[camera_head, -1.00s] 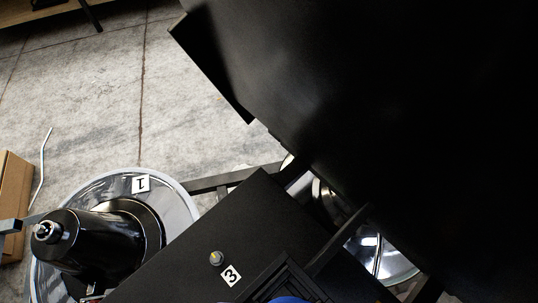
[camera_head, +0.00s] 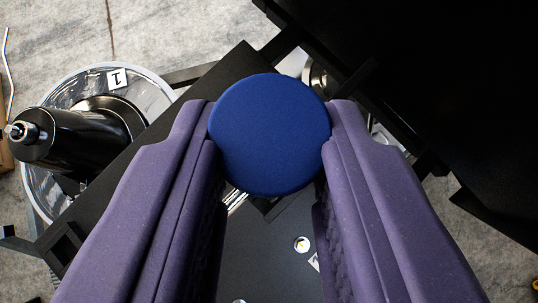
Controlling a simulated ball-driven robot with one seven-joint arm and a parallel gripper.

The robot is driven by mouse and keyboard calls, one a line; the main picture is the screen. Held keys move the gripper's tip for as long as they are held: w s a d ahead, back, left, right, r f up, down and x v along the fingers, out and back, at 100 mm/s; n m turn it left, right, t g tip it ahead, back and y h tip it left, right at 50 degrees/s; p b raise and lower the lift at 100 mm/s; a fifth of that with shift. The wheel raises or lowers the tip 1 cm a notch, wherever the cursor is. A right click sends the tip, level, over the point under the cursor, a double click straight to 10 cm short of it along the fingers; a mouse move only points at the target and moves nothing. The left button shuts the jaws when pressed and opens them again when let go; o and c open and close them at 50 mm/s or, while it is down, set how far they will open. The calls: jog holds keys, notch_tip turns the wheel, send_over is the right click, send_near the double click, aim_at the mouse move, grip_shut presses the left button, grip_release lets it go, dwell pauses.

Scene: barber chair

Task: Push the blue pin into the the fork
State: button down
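The blue pin (camera_head: 269,134) shows as a round, flat blue head near the middle of the view. Its shaft is hidden below the head. My gripper (camera_head: 269,150) has two purple fingers reaching up from the bottom, one on each side of the pin. Both fingertips meet the sides of the head, and the gripper appears shut on the pin. The fork cannot be made out clearly; the pin and fingers cover part of the black frame (camera_head: 190,105) beneath.
A black cylinder (camera_head: 75,135) stands on a shiny round base (camera_head: 150,95) labelled 1 at the left. A large black panel (camera_head: 450,70) fills the upper right. A dark plate (camera_head: 265,255) shows between the fingers. Grey floor (camera_head: 180,30) is open at the top.

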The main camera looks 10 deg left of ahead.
jog(key=shift+f+b, duration=0.65)
jog(key=shift+f, duration=0.5)
jog(key=shift+f+b, duration=2.2)
jog(key=shift+f, duration=0.85)
dwell(0.6)
jog(key=c, duration=0.8)
grip_release()
jog(key=shift+o, duration=0.2)
jog(key=p+v, duration=0.2)
jog(key=v, duration=0.6)
jog(key=shift+f, duration=0.1)
